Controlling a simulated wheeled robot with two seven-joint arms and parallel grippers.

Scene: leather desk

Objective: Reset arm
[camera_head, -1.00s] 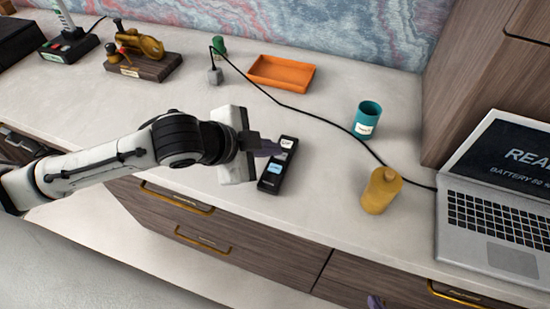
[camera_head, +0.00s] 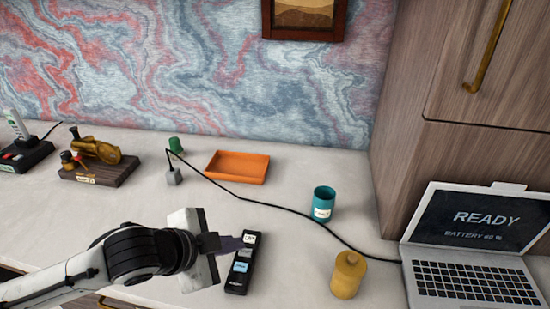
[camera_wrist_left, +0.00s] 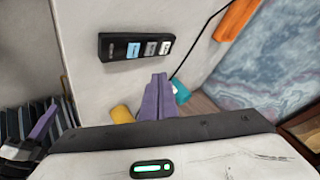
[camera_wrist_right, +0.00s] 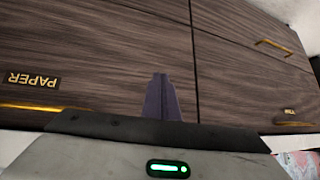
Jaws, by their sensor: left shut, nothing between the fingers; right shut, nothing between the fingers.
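My left gripper (camera_head: 226,243) is shut and empty above the desk, just left of a black switch strip (camera_head: 241,264) with several labelled buttons. The strip also shows in the left wrist view (camera_wrist_left: 116,48), apart from the shut purple fingers (camera_wrist_left: 158,98). My right gripper is out of the head view. In the right wrist view its purple fingers (camera_wrist_right: 161,96) are shut and empty in front of the dark wooden drawer fronts (camera_wrist_right: 110,60), one of which bears a PAPER label (camera_wrist_right: 33,80).
An orange tray (camera_head: 238,180), a teal cup (camera_head: 323,205) and a yellow bottle (camera_head: 347,274) stand on the desk. A black cable runs to an open laptop (camera_head: 470,290) reading READY. A brass object on a wooden base (camera_head: 100,172) stands at the left.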

